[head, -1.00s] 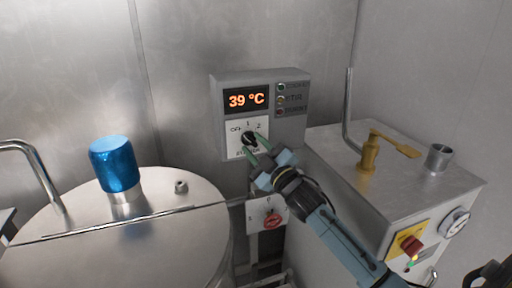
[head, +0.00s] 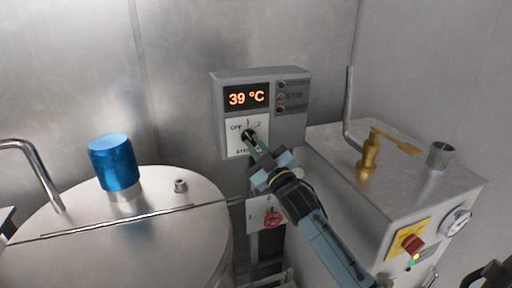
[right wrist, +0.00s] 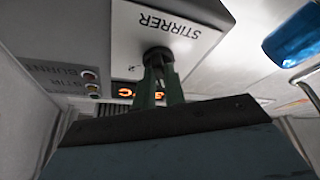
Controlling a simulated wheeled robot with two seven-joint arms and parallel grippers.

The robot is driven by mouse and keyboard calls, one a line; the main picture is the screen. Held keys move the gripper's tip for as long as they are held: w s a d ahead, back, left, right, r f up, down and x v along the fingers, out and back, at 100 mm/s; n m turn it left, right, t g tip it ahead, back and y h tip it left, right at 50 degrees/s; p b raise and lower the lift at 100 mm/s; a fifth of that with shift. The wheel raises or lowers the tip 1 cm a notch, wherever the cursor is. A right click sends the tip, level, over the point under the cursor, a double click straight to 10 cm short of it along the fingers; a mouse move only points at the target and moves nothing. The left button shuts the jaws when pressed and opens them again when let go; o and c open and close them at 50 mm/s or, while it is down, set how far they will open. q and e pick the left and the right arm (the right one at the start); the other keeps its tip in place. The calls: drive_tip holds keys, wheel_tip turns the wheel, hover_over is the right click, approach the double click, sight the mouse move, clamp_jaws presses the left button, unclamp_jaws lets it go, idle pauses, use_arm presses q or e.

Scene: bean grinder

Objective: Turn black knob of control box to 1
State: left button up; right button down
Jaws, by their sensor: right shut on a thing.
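The grey control box (head: 291,128) is on the metal wall, with an orange "39 °C" display. Its black knob (head: 248,133) sits on a white plate marked OFF, 1, 2 and a partly covered STIRRER label. My right gripper (head: 252,140) reaches up from the lower right and is shut on the knob, its green fingers close together. In the right wrist view the fingers (right wrist: 161,79) hold the black knob (right wrist: 157,52) below the STIRRER label. The fingers partly cover the knob, so I cannot tell which mark it points to.
A round steel tank (head: 75,255) with a blue motor cap (head: 115,163) stands at left. A red rotary switch (head: 272,218) is below the box. At right, a metal cabinet (head: 400,165) carries a brass lever (head: 371,150) and a red-and-yellow switch (head: 411,243).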

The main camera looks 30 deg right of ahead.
drive_tip(key=m+h, duration=0.2)
drive_tip(key=m, duration=0.1)
drive_tip(key=shift+a+m, duration=0.15)
drive_tip(key=shift+m, duration=0.25)
drive_tip(key=shift+a+m+h, duration=0.1)
drive_tip(key=shift+m+h, duration=1.2)
drive_tip(key=shift+m, duration=1.2)
drive_tip(key=c, duration=1.5)
unclamp_jaws()
drive_tip(key=shift+o, duration=0.2)
drive_tip(key=shift+f, duration=0.1)
drive_tip(key=b+v, duration=0.1)
drive_tip(key=v, duration=1.2)
drive_tip(key=shift+b, duration=0.35)
